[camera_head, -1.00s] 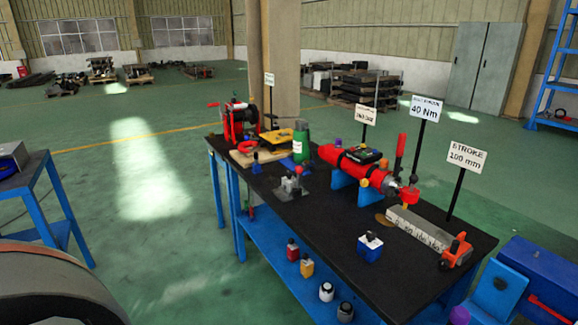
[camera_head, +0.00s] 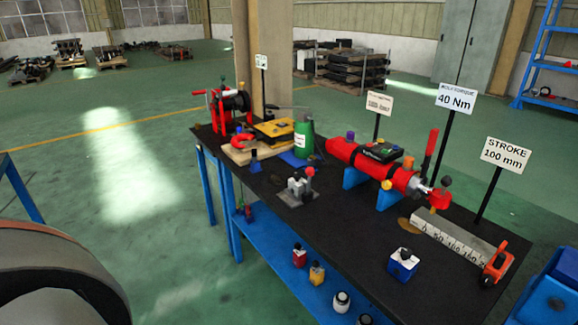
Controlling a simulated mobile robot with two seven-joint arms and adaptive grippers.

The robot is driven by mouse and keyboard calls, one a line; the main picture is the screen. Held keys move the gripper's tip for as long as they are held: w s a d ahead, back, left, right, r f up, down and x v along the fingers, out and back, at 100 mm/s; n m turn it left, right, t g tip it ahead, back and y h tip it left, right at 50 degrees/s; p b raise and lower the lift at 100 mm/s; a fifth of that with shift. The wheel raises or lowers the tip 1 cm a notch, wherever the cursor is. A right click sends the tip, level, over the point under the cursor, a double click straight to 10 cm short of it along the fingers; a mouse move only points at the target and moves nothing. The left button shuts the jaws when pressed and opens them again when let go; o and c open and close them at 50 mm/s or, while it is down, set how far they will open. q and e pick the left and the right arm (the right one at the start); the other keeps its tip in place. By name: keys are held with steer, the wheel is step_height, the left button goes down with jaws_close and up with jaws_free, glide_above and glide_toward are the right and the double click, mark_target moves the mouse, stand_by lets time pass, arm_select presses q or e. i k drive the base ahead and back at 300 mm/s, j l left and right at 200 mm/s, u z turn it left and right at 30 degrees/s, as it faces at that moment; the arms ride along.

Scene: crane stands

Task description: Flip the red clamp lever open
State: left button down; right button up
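Several red parts stand on the black-topped bench (camera_head: 340,235), and I cannot tell for sure which one is the clamp lever. A small grey clamp (camera_head: 297,187) with a red knob (camera_head: 309,171) sits on a grey plate near the bench's middle. A red-orange clamp-like part (camera_head: 496,263) stands at the right end of the grey scale bar (camera_head: 455,238). A tall red handle (camera_head: 430,153) rises near the right end of the red cylinder (camera_head: 372,160). Neither gripper shows in this view.
A blue block (camera_head: 402,266) stands near the bench's front edge. A green bottle (camera_head: 303,139), a yellow case (camera_head: 274,130) and a red reel (camera_head: 233,105) stand farther back. Signs on posts, such as the stroke sign (camera_head: 506,154), line the far edge. Green floor (camera_head: 120,215) lies open left.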

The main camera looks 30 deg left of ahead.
mark_target(309, 171)
steer(key=i+j, duration=0.1)
steer(key=j, duration=0.25)
steer(key=i+j, duration=0.1)
steer(key=j, duration=0.25)
steer(key=i+j, duration=0.1)
steer(key=j, duration=0.25)
steer(key=i+j, duration=0.1)
steer(key=j, duration=0.25)
